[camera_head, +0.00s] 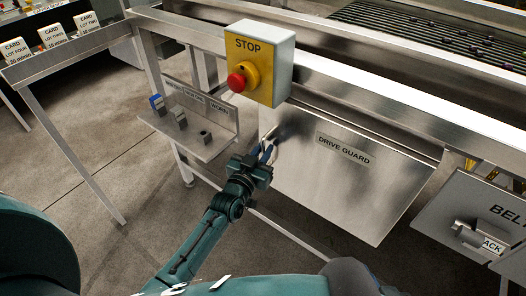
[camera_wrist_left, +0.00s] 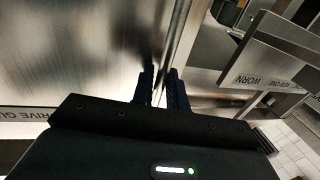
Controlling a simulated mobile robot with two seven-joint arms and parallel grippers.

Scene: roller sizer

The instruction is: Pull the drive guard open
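The drive guard (camera_head: 352,190) is a flat metal panel with a DRIVE GUARD label, under the machine's side rail. It hangs close to the frame, and I cannot tell whether it stands slightly ajar. My left gripper (camera_head: 266,151) is at the guard's left edge, with its fingers pointing up against it. In the left wrist view the two dark fingers (camera_wrist_left: 162,88) are close together with a narrow gap at the panel's edge. The panel (camera_wrist_left: 75,60) fills the left side there. Whether the fingers pinch a handle or edge is unclear. My right gripper is not in view.
A yellow STOP box (camera_head: 259,65) with a red button sits above the gripper. A small shelf (camera_head: 190,130) with blocks is just left of the guard. A BELT panel (camera_head: 485,215) stands at right. Floor below the guard is mostly clear except for a low bar.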

